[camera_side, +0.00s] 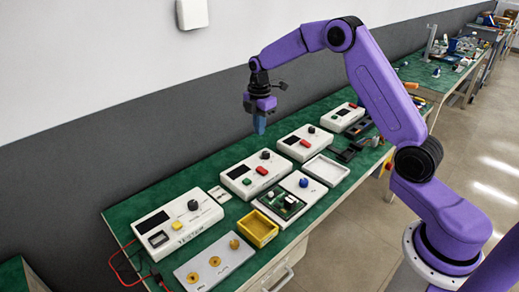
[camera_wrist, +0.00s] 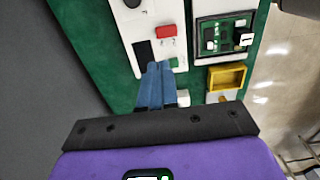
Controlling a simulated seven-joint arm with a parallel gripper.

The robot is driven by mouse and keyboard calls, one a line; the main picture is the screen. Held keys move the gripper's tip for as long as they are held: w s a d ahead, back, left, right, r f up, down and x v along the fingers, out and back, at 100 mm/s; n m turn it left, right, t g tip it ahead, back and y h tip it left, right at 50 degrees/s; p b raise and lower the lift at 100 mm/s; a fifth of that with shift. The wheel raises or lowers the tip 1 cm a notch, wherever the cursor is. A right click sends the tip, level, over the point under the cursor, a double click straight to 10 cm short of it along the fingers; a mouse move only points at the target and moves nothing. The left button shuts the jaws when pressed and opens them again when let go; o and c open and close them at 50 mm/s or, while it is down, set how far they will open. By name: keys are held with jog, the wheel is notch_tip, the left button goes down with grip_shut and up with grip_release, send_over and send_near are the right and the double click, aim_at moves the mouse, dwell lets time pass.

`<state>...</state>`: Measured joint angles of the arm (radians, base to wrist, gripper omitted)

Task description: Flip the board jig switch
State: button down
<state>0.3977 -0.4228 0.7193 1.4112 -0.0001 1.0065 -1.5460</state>
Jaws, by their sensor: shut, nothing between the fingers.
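The board jig is a white block holding a green circuit board (camera_side: 281,203) in a dark recess, with a blue knob (camera_side: 303,182) on the block's far part. In the wrist view the board (camera_wrist: 222,36) is at upper right, with a small white part (camera_wrist: 243,40) at its right side. I cannot tell which part is the switch. My gripper (camera_side: 260,126) has blue fingers, pointing down, shut and empty. It hangs above the bench's back side, apart from the jig, which lies nearer the front. In the wrist view the fingertips (camera_wrist: 160,68) are left of and below the board.
A white control box with a red button (camera_wrist: 167,30) lies below my fingers. Other control boxes (camera_side: 180,222) line the green bench. A yellow bin (camera_side: 258,228) and an empty white tray (camera_side: 325,169) flank the jig. The wall stands behind; red cables (camera_side: 122,262) hang at left.

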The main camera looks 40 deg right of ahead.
aim_at(260, 168)
notch_tip(260, 168, down, 14)
jog(key=shift+r, duration=0.15)
dwell(0.3)
dwell(0.5)
jog(key=shift+s, duration=0.15)
jog(key=shift+s+r, duration=0.1)
jog(key=shift+s, duration=0.5)
notch_tip(260, 168, up, 14)
dwell(0.7)
